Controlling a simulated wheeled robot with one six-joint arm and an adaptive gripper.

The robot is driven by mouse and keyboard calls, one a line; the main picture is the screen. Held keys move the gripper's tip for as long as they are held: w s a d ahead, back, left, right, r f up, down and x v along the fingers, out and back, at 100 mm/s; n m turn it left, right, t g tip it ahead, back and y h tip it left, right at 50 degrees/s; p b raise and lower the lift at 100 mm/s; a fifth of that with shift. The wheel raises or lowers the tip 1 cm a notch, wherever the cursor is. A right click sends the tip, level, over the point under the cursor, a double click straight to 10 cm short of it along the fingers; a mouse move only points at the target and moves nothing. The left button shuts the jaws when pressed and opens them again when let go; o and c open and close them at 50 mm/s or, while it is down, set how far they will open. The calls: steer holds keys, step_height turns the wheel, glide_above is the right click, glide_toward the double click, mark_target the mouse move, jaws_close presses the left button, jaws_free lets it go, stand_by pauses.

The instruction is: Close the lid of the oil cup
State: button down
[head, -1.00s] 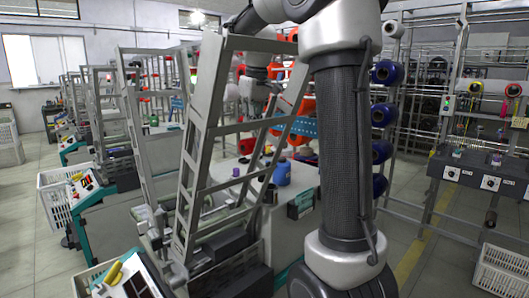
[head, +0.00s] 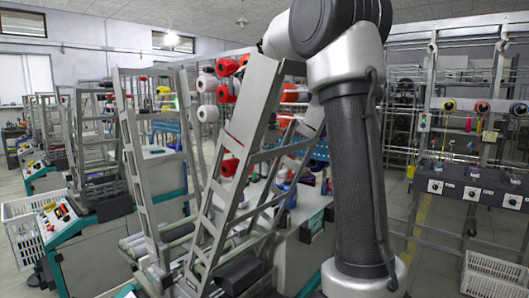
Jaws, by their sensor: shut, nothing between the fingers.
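I cannot pick out the oil cup or its lid in the head view. My arm (head: 350,180) stands in the foreground, right of the middle. Its upper part reaches left behind the slanted grey frame of the winding machine (head: 228,165). My gripper does not show; the machine frame and my own arm cover that area. A blue object (head: 291,192) shows partly behind the frame, on or near the machine's top, too covered to name.
The slanted frame stands close to my arm on the left. Red and white bobbins (head: 208,112) hang behind it. A white basket (head: 494,276) stands at lower right, below a dark panel (head: 468,190) with knobs. Open floor shows between my arm and that panel.

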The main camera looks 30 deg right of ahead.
steer(key=s+f, duration=0.1)
steer(key=s+d+f, duration=0.1)
steer(key=s+f, duration=0.1)
steer(key=shift+s+d, duration=0.15)
steer(key=shift+s, duration=0.1)
steer(key=shift+s+d+r, duration=0.1)
steer(key=shift+s+d, duration=0.1)
steer(key=shift+s, duration=0.4)
steer(key=shift+w, duration=0.15)
